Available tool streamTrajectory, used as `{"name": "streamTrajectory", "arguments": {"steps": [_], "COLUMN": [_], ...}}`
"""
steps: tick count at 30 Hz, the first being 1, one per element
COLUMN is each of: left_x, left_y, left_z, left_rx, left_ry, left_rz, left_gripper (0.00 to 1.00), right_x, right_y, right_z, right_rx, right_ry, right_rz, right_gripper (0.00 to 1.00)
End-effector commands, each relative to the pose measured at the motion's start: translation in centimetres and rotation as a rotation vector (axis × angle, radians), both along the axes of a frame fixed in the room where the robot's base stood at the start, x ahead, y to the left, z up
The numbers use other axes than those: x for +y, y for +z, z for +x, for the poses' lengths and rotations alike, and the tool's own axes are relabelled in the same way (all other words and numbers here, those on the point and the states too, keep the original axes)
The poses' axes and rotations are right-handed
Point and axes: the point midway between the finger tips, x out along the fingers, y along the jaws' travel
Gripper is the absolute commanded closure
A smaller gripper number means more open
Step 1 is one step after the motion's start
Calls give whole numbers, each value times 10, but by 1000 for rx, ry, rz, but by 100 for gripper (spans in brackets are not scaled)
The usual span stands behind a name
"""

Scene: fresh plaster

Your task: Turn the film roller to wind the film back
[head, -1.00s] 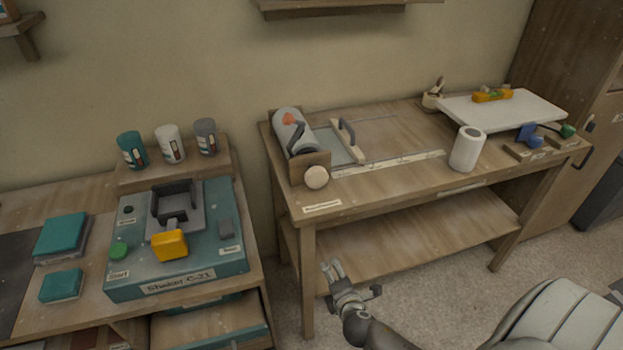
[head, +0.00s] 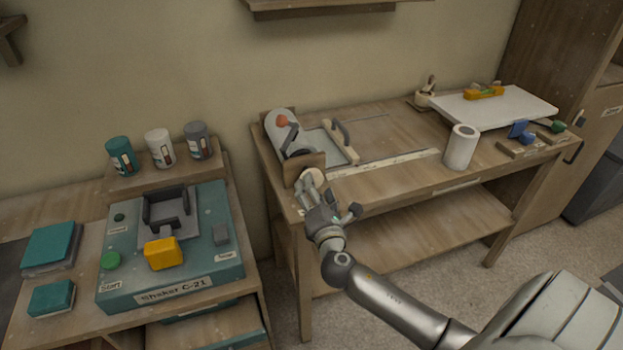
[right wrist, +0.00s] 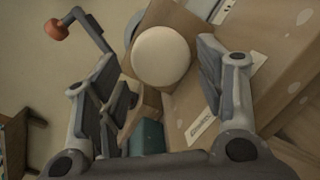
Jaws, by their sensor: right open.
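The film roller (head: 280,130) is a grey cylinder in a wooden bracket at the left end of the workbench, with an orange-knobbed crank arm. A pale round knob (right wrist: 160,57) shows on the bracket's front. A clear film sheet (head: 319,142) runs from the roller to a wooden bar with a dark handle (head: 342,135). My right gripper (head: 312,184) is at the knob and partly hides it in the head view. In the right wrist view, the open fingers (right wrist: 155,66) stand on either side of the knob, with gaps visible. My left gripper is not in view.
The workbench (head: 395,165) also holds a white roll (head: 461,147), a white board (head: 492,108) and small tools at the right. A teal shaker (head: 170,250) stands on the left bench, below several cups. The middle of the workbench is mostly clear.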

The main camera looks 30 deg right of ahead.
Motion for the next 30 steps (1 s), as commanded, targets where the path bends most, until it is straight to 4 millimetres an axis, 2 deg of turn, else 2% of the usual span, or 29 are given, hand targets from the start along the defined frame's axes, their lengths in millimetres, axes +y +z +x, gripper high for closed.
{"name": "streamTrajectory", "arguments": {"steps": [3, 9, 21, 29, 30], "left_x": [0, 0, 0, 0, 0], "left_y": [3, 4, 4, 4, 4], "left_z": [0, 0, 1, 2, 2], "left_rx": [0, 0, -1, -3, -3], "left_ry": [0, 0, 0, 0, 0], "left_rz": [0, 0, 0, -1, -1], "left_gripper": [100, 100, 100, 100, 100], "right_x": [-7, -14, -17, -17, -17], "right_y": [1, 0, -1, -1, -1], "right_z": [19, 36, 42, 42, 41], "right_rx": [-1, 0, 2, 2, 2], "right_ry": [-1, 0, 1, -1, -1], "right_rz": [0, 0, 2, 2, 2], "right_gripper": [37, 37, 37, 69, 70]}}
